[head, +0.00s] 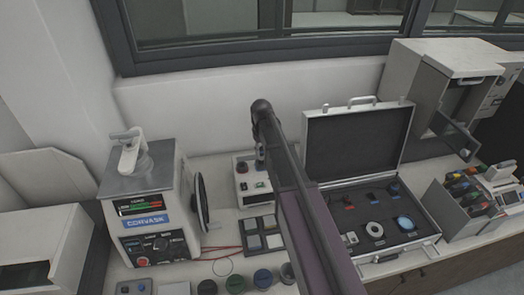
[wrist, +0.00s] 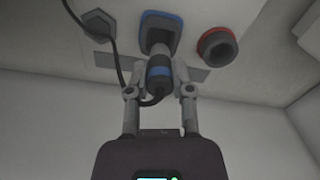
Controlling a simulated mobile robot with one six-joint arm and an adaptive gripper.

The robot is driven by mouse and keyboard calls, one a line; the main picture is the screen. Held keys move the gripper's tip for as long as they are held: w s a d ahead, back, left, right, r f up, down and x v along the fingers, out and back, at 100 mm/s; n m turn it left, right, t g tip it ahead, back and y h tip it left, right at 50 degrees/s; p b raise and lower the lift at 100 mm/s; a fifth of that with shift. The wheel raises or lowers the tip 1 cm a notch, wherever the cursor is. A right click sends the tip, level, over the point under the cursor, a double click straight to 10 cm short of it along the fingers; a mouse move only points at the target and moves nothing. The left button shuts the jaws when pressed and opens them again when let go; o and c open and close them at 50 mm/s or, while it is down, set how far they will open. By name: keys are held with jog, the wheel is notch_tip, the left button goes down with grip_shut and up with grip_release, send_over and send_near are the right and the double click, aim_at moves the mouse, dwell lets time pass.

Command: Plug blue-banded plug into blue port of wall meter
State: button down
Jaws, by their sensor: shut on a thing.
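In the wrist view my gripper (wrist: 160,80) is shut on the blue-banded plug (wrist: 158,72), a grey cylinder with a blue ring between the fingertips. A black cable runs from the plug's lower end, loops left and goes up. The blue port (wrist: 176,22), a dark socket in a blue frame, is on the pale meter (wrist: 200,12) directly above the plug. The plug's tip points into or overlaps the socket mouth; I cannot tell how deep it sits. In the head view my arm hides the plug, and I cannot make out the ports.
A red-ringed round port (wrist: 217,48) is right of the blue one, and a dark fitting (wrist: 97,24) with the cable is left. In the head view, a Convask machine (head: 150,205) and an open case (head: 357,140) flank my arm. Several small jars stand at the front.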

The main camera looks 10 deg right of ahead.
aim_at(261, 158)
jog(key=shift+f+b, duration=2.15)
dwell(1.5)
jog(key=shift+c, duration=2.2)
grip_release()
jog(key=o, duration=0.4)
jog(key=shift+o, duration=0.2)
notch_tip(261, 158, up, 8)
jog(key=p, duration=0.7)
jog(key=shift+f+p, duration=0.2)
jog(key=shift+p, duration=0.15)
